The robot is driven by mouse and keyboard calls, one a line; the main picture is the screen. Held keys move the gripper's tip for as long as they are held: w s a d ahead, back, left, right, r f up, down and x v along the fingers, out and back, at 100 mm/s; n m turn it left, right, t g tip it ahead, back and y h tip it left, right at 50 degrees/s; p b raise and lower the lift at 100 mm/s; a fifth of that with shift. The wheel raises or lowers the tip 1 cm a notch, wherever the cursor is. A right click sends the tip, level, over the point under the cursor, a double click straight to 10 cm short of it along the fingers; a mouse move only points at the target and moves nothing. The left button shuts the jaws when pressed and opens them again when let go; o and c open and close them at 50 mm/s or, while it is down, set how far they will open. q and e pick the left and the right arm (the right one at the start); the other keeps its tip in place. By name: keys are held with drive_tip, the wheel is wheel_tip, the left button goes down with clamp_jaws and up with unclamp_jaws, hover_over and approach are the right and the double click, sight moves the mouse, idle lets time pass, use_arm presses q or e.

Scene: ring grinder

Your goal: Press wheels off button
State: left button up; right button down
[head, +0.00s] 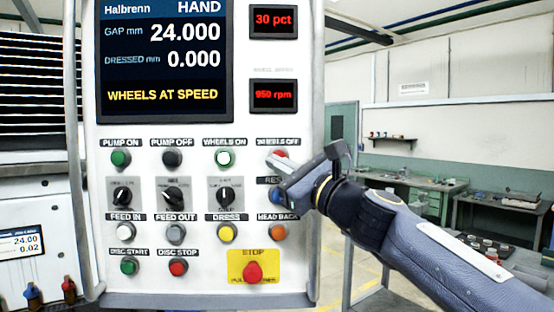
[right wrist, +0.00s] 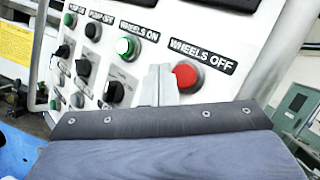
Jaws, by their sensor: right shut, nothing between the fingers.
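The red WHEELS OFF button (head: 281,154) is at the upper right of the white control panel (head: 200,285), partly covered by my right gripper in the head view. The green WHEELS ON button (head: 224,157) looks lit. My left gripper is not in view.
The screen (head: 163,60) reads WHEELS AT SPEED, and a red readout (head: 273,96) shows 950 rpm. Selector knobs and other buttons sit close below, including the blue button (head: 277,196) and red STOP button (head: 253,271). Workbenches stand behind at the right.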

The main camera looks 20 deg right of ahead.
drive_tip(key=s, duration=0.3)
drive_tip(key=s+a, duration=0.1)
drive_tip(key=s, duration=0.1)
idle(0.7)
drive_tip(key=s+d+f+n+g+h, duration=0.2)
drive_tip(key=s+f+n+g, duration=0.2)
drive_tip(key=f, duration=1.1)
drive_tip(key=s+d+f+n+g+h, duration=0.2)
drive_tip(key=s+f+n+g, duration=0.2)
drive_tip(key=s+f+n, duration=0.7)
drive_tip(key=s+d+f+n+g+h, duration=0.1)
drive_tip(key=s+f+n+g, duration=0.3)
drive_tip(key=f, duration=1.5)
drive_tip(key=s+n+h, duration=0.1)
drive_tip(key=s+n, duration=0.2)
drive_tip(key=s, duration=0.4)
drive_tip(key=shift+s+d+n+g+h, duration=0.2)
drive_tip(key=shift+d+n+g+h, duration=0.2)
